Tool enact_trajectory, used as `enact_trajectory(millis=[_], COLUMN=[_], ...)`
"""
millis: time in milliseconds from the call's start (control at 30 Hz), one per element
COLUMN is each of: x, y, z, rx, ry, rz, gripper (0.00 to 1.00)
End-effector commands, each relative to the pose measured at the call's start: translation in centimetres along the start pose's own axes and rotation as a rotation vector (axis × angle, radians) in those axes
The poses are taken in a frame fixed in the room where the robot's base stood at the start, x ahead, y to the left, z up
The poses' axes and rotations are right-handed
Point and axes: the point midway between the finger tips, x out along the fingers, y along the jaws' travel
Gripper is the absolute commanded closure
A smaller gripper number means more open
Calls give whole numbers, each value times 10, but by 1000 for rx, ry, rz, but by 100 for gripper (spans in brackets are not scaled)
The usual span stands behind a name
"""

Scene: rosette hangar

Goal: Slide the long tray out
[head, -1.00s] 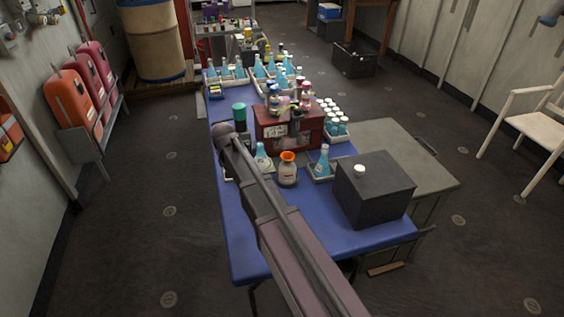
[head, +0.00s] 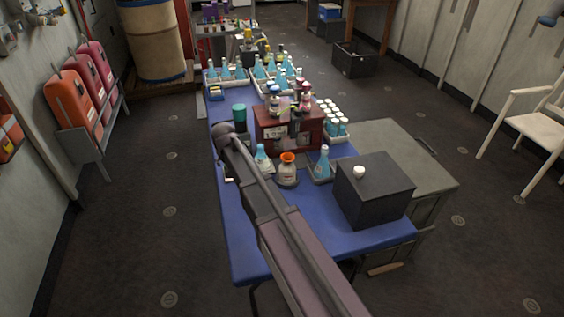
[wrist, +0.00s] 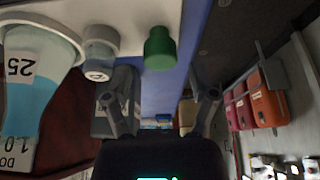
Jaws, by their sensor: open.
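My gripper (wrist: 160,112) shows in the wrist view with its two fingers apart and nothing between them. That view is turned over, with the blue table at the top. A pale, flat surface (wrist: 120,12) lies under a flask marked 25 (wrist: 30,60), a small capped bottle (wrist: 100,55) and a green-capped item (wrist: 159,47); it may be a tray. In the head view my arm hides the gripper. Pale trays with blue bottles stand at the back (head: 213,82) and beside the red box (head: 336,139). I cannot tell which is the long tray.
Orange and red canisters (head: 72,102) stand at the left wall. The floor left of the table is clear.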

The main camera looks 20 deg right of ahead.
Motion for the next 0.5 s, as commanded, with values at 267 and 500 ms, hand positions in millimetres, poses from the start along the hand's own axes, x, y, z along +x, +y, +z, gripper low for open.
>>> enact_trajectory(millis=[267, 500], x=[-18, -30], y=[0, 0], z=[-7, -13], rx=[0, 0], ry=[0, 0], rz=[0, 0], gripper=[26, 26])
